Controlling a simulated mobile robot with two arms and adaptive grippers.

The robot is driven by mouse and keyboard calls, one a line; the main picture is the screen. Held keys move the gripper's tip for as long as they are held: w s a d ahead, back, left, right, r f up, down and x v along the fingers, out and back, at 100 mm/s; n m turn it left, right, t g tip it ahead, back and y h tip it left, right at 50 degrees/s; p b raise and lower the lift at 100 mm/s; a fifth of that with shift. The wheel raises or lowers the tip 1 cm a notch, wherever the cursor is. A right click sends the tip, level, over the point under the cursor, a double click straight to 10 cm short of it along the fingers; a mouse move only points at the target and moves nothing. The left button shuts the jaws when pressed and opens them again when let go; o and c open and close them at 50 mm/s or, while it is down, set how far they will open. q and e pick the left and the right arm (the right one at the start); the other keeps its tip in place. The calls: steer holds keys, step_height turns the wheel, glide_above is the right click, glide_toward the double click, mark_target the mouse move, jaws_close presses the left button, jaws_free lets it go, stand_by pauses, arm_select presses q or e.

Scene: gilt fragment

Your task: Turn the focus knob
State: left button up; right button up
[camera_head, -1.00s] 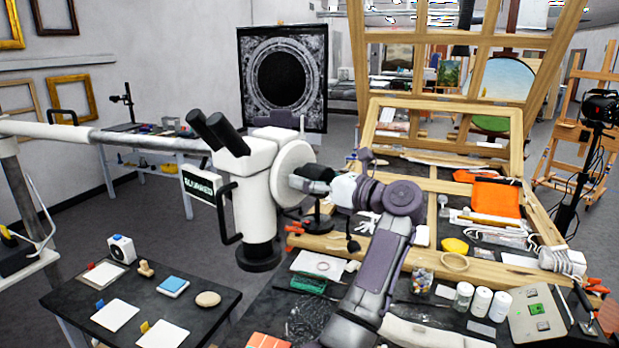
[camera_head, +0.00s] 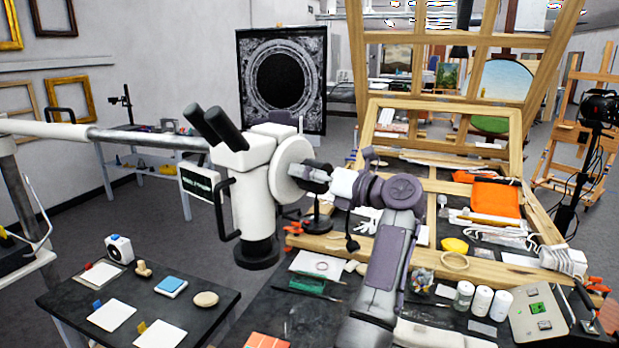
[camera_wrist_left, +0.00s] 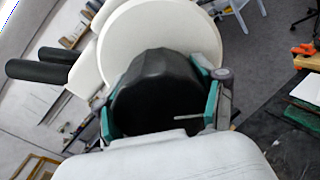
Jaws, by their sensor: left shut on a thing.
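The microscope (camera_head: 257,200) is white with black eyepieces and a black foot, and a round white disc (camera_head: 288,167) is on its right side. The black focus knob (camera_wrist_left: 155,82) sticks out from this disc in the left wrist view. My left gripper (camera_head: 309,173) is at the disc's right side. Its teal fingers (camera_wrist_left: 163,98) are shut on the knob, one on each side, in the wrist view. In the head view the fingers partly hide the knob. My right gripper is not in view.
A dark low table (camera_head: 75,299) with cards and small blocks stands at the front left. The right workbench holds white jars (camera_head: 481,301), an orange case (camera_head: 495,199) and a wooden frame (camera_head: 513,140). A black lamp-like stand (camera_head: 317,222) is below my gripper.

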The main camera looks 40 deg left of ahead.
arm_select(q)
steer(key=shift+m, duration=0.8)
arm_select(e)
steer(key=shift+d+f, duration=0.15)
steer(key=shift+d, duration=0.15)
arm_select(q)
steer(key=o, duration=1.2)
steer(key=shift+c, duration=0.2)
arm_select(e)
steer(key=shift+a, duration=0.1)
arm_select(q)
steer(key=shift+r, duration=0.25)
step_height(320, 180, up, 10)
steer(key=shift+f, duration=0.25)
